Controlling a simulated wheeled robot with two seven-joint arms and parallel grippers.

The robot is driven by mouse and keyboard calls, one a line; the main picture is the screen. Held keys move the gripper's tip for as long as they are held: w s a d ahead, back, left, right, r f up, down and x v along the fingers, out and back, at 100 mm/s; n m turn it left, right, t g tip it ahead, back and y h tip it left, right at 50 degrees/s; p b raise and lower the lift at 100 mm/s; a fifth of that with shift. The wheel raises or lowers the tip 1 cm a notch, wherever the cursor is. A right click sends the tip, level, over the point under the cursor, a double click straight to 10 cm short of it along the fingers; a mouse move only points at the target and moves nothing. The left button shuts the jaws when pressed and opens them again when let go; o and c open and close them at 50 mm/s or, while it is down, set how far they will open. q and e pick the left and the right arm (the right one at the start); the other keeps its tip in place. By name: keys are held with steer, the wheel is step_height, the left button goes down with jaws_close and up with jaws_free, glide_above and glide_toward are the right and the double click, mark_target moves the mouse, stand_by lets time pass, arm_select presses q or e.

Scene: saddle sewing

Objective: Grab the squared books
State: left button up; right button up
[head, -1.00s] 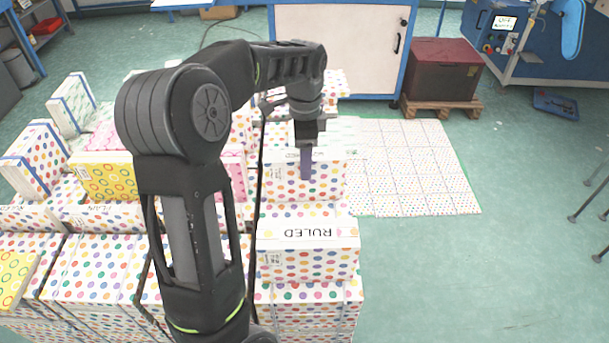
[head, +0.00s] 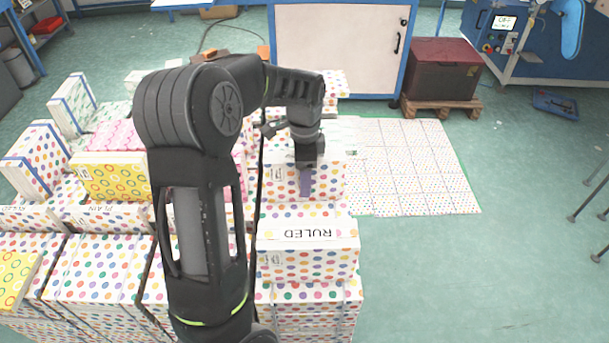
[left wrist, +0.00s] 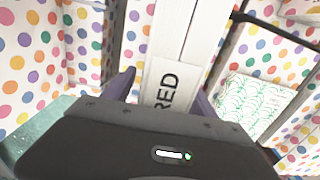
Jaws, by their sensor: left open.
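My left gripper (head: 306,182) is pointing down at a dotted pack of books (head: 280,184) behind the pack marked RULED. In the left wrist view, the gripper (left wrist: 166,92) is open. Its purple fingers lie on either side of a white spine with a label (left wrist: 166,88) reading "RED"; the rest of the word is hidden by the gripper body. I cannot tell whether the fingers touch the book. My right gripper is not in view.
The RULED pack (head: 310,234) stands in front, on more dotted packs. Stacks of dotted, yellow and pink books fill the left. A flat dotted area (head: 415,165) lies right, with free green floor beyond. A dark red box (head: 440,72) sits on a pallet behind.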

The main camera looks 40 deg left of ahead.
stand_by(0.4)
arm_select(q)
jaws_close()
stand_by(0.5)
steer(key=shift+w, duration=0.1)
